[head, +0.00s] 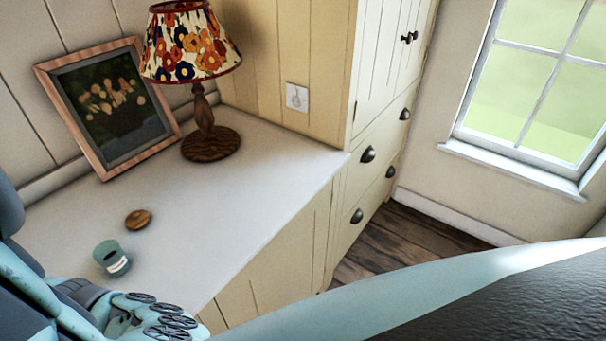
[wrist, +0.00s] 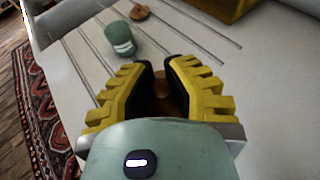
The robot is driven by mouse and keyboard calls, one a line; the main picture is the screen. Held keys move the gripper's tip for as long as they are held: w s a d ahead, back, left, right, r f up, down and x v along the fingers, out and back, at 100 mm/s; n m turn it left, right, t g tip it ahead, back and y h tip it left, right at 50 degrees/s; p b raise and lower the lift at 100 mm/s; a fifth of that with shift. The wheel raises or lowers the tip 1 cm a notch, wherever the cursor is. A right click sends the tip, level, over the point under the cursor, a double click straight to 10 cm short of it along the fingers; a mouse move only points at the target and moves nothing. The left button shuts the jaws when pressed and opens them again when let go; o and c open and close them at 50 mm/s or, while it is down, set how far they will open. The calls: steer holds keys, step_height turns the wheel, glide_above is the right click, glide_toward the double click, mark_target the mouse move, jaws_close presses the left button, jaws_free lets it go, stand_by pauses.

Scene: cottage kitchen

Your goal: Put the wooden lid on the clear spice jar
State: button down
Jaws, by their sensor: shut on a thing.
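A small greenish, glass-like jar (head: 112,258) with a pale label stands upright on the white counter, its top uncovered. It also shows in the wrist view (wrist: 121,39), beyond my fingertips and apart from them. My gripper (wrist: 162,75) has yellow ridged fingers and is shut on a round brown thing (wrist: 164,88), which looks like the wooden lid. The fingers hide much of it. A separate flat brown wooden disc (head: 138,219) lies on the counter behind the jar; the wrist view also shows it (wrist: 140,12). My fingers do not show in the head view.
A flowered lamp (head: 192,45) on a wooden base and a framed picture (head: 110,105) stand at the back of the counter (head: 250,180). The counter's middle is clear. Its front edge drops to the floor. A patterned rug (wrist: 45,110) lies below at left in the wrist view.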

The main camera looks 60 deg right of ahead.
stand_by(0.7)
steer(key=c, duration=1.3)
jaws_free()
steer(key=shift+v, duration=1)
steer(key=v, duration=0.9)
